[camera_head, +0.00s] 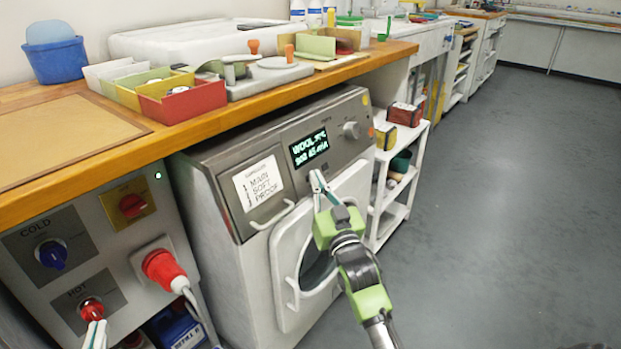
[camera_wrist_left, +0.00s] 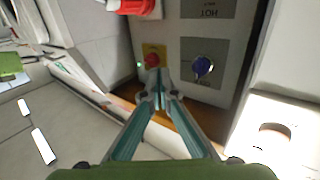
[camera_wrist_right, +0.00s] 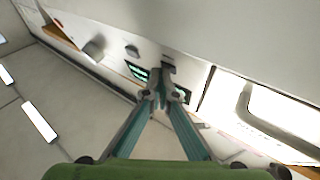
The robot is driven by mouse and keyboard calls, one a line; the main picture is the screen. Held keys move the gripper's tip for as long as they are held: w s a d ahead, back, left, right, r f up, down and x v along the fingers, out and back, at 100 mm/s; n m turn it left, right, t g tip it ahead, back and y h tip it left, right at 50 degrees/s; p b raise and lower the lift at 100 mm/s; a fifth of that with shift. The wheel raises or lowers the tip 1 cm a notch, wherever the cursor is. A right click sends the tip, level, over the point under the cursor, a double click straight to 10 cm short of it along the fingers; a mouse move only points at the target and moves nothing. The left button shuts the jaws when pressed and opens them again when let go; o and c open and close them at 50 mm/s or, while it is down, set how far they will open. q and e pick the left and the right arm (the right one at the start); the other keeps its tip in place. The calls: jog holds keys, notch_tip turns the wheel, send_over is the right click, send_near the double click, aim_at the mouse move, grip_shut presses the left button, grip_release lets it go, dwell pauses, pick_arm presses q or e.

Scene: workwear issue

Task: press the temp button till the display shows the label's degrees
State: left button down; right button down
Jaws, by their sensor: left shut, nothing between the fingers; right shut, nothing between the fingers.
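The washing machine's display (camera_head: 309,148) is lit with green text. Its top line reads WOOL and a small degree figure that I cannot read surely. It also shows in the right wrist view (camera_wrist_right: 138,72). My right gripper (camera_head: 318,180) is shut and empty, with its tips just below the display at the control panel; I cannot tell whether they touch it. The temp button is not clearly visible; the fingers may hide it. No label with degrees is readable. My left gripper (camera_head: 95,335) is shut and empty, low by the red HOT knob (camera_head: 91,309).
The washer has a round dial (camera_head: 351,130) and a drawer label (camera_head: 258,183) reading MAIN, SOFT, PROOF. The wooden worktop (camera_head: 210,124) overhangs the machine. A supply panel with a blue COLD knob (camera_head: 51,254) stands left. A white shelf cart (camera_head: 396,188) stands right. The floor beyond is clear.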

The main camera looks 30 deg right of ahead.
jog(key=shift+s, duration=0.15)
jog(key=shift+s+d+r+p, duration=0.15)
jog(key=shift+s+p, duration=0.1)
jog(key=shift+p, duration=0.2)
pick_arm(q)
notch_tip(320, 180, down, 8)
jog(key=s+a+g+y, duration=0.1)
jog(key=s+g, duration=0.1)
jog(key=g, duration=0.2)
jog(key=shift+s+a+r, duration=0.15)
jog(key=shift+a+r, duration=0.05)
pick_arm(e)
jog(key=shift+s+d, duration=0.1)
jog(key=shift+s, duration=0.15)
pick_arm(q)
jog(key=shift+p, duration=0.3)
